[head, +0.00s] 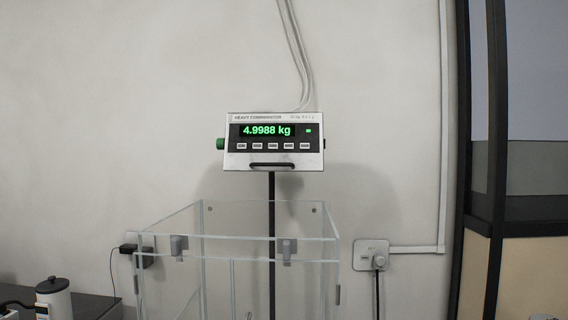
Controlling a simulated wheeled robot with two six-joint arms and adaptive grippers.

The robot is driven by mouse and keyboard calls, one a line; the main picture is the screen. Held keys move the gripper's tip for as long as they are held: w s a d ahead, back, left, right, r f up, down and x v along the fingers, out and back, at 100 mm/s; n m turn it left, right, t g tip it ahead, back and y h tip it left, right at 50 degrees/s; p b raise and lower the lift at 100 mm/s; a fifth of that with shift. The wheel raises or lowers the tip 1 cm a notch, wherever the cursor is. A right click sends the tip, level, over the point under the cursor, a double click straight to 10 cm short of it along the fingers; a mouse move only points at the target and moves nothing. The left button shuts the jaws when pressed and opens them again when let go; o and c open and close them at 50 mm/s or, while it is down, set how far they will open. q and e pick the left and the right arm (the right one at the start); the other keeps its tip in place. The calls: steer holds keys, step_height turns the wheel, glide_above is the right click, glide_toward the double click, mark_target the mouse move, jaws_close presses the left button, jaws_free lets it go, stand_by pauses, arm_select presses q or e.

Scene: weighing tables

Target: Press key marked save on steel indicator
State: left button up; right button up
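The steel indicator (231,158) stands on a dark post in the middle of the head view. Its green display (267,131) reads 4.9988 kg. A row of several small pale keys (273,146) runs below the display; their labels are too small to read, so I cannot tell which is marked save. A dark handle sits under the keys and a green knob is on the left side. Neither of my grippers shows in the head view.
A clear-walled draft shield (190,222) stands in front of and below the indicator. A white canister (54,298) is on the dark table at lower left. A wall socket (371,255) is at right, beside a dark-framed partition (483,200). Cables hang above the indicator.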

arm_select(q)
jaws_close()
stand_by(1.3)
